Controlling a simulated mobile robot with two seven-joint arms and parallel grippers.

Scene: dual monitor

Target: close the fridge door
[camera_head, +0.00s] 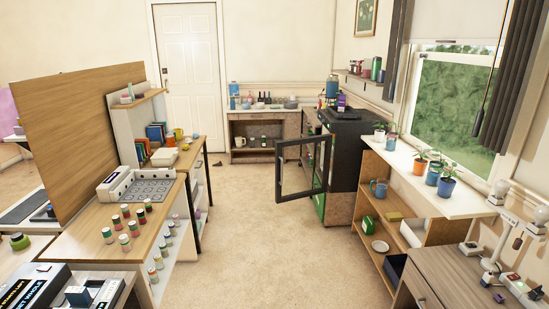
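The fridge appears to be the black cabinet (346,152) standing against the right side in the middle distance. Its door (301,194), a dark frame around a see-through pane, stands open. The door juts left from the cabinet into the walkway, well away from the cabinet front. The cabinet's inside is mostly hidden from this angle. Neither of my grippers shows in the head view.
The carpeted floor (235,250) is clear between the left shelf-desk (90,220) and the right shelves (385,215). A counter (265,120) with bottles stands at the back, near a white room door (190,70). Potted plants line the white sill (415,180).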

